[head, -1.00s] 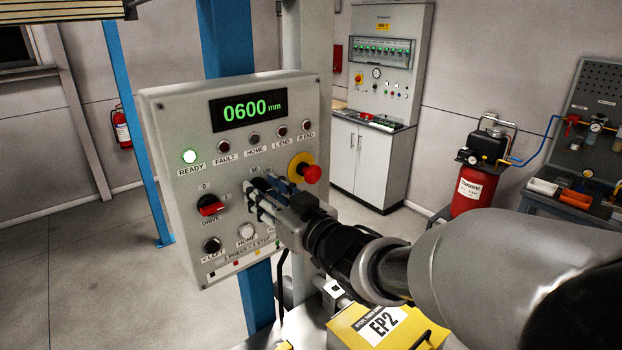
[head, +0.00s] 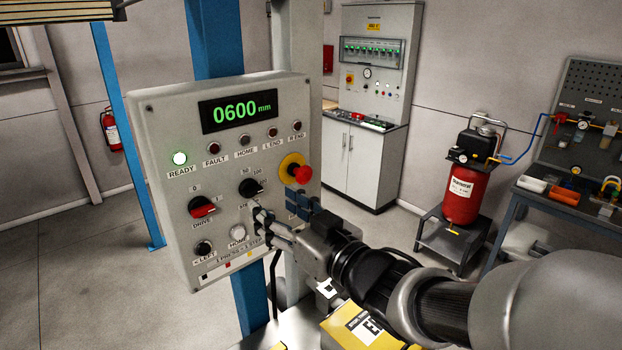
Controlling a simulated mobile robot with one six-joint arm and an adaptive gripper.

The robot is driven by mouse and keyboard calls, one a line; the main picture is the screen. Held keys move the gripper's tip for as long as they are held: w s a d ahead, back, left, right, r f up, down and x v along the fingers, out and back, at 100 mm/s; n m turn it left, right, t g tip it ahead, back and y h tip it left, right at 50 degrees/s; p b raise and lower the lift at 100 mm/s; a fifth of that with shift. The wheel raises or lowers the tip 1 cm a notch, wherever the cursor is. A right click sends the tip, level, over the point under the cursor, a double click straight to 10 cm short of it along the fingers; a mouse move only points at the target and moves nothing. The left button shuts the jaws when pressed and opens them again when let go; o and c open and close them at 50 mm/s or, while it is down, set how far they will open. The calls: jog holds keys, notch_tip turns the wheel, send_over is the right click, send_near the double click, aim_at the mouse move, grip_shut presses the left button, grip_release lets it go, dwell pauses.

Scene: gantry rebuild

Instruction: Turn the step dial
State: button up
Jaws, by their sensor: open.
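The step dial (head: 251,188) is a small black knob on the grey control panel (head: 160,125), with 50 and 100 printed above it. Its label below is partly hidden by my gripper. Its pointer setting is too small to read surely. My gripper (head: 276,210) is open and empty, with its fingers pointing at the panel just below and right of the dial. The dial appears clear of the fingers. The panel display (head: 236,111) reads 0600 mm in green, and the READY lamp (head: 180,158) is lit green.
A red emergency-stop button (head: 301,174) on a yellow ring sits close above my fingers. The red drive switch (head: 202,207) is left of the dial. The HOME button (head: 237,233) and LEFT button (head: 204,248) are below. A yellow box (head: 365,330) lies under my arm.

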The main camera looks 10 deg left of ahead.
jog(key=v, duration=0.5)
